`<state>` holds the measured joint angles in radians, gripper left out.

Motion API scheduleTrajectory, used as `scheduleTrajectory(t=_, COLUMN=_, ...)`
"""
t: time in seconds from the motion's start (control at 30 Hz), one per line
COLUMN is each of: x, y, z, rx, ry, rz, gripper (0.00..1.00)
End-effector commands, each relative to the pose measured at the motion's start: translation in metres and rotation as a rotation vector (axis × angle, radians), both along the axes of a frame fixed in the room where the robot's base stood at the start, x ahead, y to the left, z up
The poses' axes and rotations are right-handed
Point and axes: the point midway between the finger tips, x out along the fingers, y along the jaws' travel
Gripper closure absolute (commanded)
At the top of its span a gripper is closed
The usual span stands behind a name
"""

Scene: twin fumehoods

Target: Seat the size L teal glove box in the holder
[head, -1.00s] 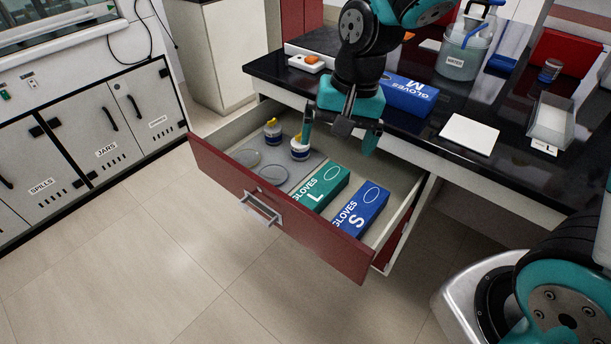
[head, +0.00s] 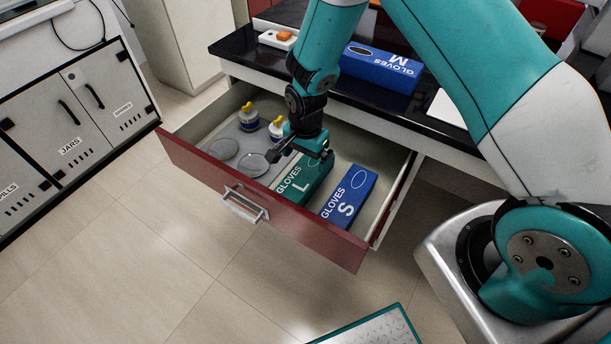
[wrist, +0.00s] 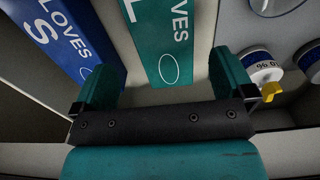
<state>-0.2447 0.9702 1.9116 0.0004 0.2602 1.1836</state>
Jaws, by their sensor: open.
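The teal size L glove box (head: 293,187) lies flat in the open drawer, label up, beside the blue size S box (head: 349,195). My gripper (head: 299,157) is over the drawer at the far end of the L box, hiding part of it. In the wrist view my gripper (wrist: 165,76) is open, with one finger on each side of the teal box (wrist: 160,38). The box lies ahead of the palm with gaps to both fingers; I cannot tell how deep the fingertips reach. The holder is not visible now.
Jars (head: 248,117) and glass dishes (head: 223,149) stand left of the L box; a jar (wrist: 264,68) is close to the right finger. The red drawer front (head: 200,180) and side walls surround them. A blue size M box (head: 383,68) lies on the black counter (head: 235,45).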

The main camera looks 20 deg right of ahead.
Motion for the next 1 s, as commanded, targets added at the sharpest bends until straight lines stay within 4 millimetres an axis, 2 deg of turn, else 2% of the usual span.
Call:
scheduleTrajectory(t=0.23, x=0.001, y=0.0, z=-0.018, rx=0.0, ry=0.001, rz=-0.001, gripper=0.0)
scheduleTrajectory(t=0.5, x=0.004, y=0.001, z=-0.056, rx=0.0, ry=0.001, rz=-0.003, gripper=0.0)
scheduleTrajectory(t=0.8, x=0.004, y=0.001, z=-0.062, rx=0.001, ry=-0.001, rz=-0.003, gripper=0.0)
scheduleTrajectory(t=1.0, x=0.004, y=0.0, z=-0.062, rx=0.001, ry=-0.001, rz=-0.004, gripper=0.46)
